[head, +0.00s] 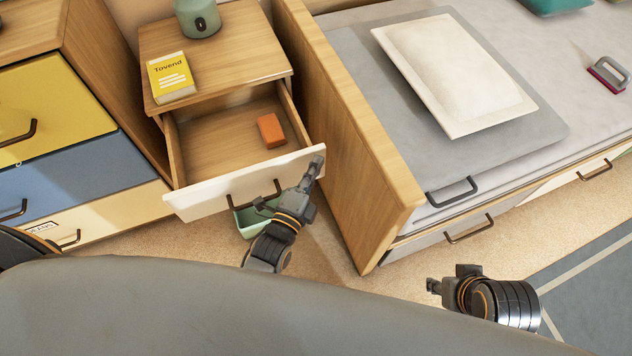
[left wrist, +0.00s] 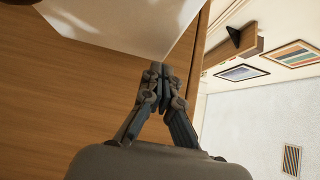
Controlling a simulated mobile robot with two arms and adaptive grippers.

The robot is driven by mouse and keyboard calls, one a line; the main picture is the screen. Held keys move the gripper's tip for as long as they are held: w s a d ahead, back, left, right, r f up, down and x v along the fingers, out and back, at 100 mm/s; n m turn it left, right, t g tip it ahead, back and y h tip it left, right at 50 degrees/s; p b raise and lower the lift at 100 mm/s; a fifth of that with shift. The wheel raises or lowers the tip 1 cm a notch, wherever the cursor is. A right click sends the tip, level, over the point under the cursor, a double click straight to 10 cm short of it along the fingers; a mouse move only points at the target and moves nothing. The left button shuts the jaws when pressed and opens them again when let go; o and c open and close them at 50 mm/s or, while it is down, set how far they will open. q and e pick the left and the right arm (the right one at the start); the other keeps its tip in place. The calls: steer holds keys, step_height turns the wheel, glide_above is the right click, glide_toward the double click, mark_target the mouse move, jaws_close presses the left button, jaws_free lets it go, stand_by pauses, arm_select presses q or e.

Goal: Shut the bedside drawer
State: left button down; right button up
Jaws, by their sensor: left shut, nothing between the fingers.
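The bedside drawer (head: 215,148) is pulled out of the wooden nightstand (head: 225,62). Its white front (head: 215,198) has a dark bar handle (head: 256,194), and an orange block (head: 270,130) lies inside. My left gripper (head: 317,165) is shut and empty at the right end of the drawer front; I cannot tell if it touches. In the left wrist view its closed fingertips (left wrist: 160,70) are close to a white panel (left wrist: 130,22). My right gripper (head: 434,286) is low, right of the bed's end panel, far from the drawer; its finger opening is unclear.
A yellow box (head: 171,77) and a green-grey container (head: 197,17) stand on the nightstand. A pale green bin (head: 252,222) is on the floor below the drawer. The bed's wooden end panel (head: 350,140) rises close on the right, a dresser (head: 60,130) on the left.

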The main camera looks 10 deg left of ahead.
mark_target(297, 126)
arm_select(q)
steer(key=shift+w+a, duration=0.25)
steer(key=shift+w, duration=0.1)
arm_select(e)
steer(key=shift+f, duration=0.1)
